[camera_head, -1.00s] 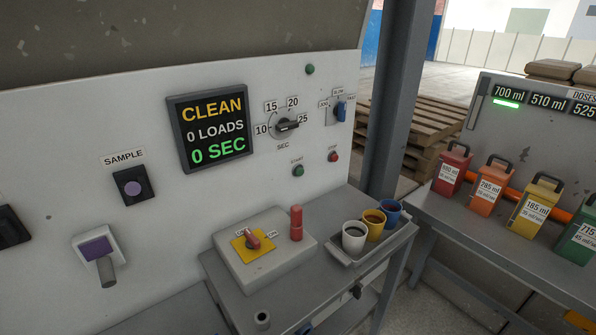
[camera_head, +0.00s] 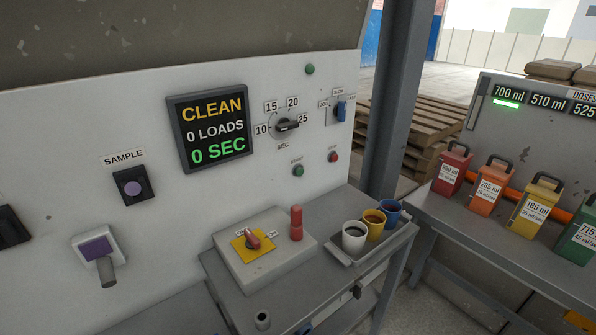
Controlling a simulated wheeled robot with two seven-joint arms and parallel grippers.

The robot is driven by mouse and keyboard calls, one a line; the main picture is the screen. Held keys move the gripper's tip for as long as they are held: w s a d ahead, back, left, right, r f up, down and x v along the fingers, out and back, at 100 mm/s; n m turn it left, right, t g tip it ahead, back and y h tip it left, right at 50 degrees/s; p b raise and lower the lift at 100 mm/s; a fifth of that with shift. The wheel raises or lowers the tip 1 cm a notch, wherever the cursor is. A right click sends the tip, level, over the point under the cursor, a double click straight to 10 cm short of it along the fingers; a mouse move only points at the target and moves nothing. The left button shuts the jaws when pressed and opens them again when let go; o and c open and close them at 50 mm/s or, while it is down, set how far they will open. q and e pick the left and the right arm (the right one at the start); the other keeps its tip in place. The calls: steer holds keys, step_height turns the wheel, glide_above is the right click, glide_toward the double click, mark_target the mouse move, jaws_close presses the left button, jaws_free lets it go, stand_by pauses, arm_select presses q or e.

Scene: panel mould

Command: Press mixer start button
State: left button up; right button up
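The green start button (camera_head: 298,171) sits on the white panel (camera_head: 210,210), under a small START label and below the seconds dial (camera_head: 286,124). A red stop button (camera_head: 333,156) is to its right. The display (camera_head: 211,129) reads CLEAN, 0 LOADS, 0 SEC. The dial has marks 10, 15, 20 and 25. A blue speed switch (camera_head: 341,111) is at the panel's upper right. Neither of my grippers is in view, and nothing touches the start button.
Below the panel stands a grey table (camera_head: 280,297) with a yellow-plated red switch (camera_head: 252,240), a red peg (camera_head: 296,223) and a tray of cups (camera_head: 347,259). A grey post (camera_head: 398,100) rises on the right. Coloured dose containers (camera_head: 486,190) stand beyond it.

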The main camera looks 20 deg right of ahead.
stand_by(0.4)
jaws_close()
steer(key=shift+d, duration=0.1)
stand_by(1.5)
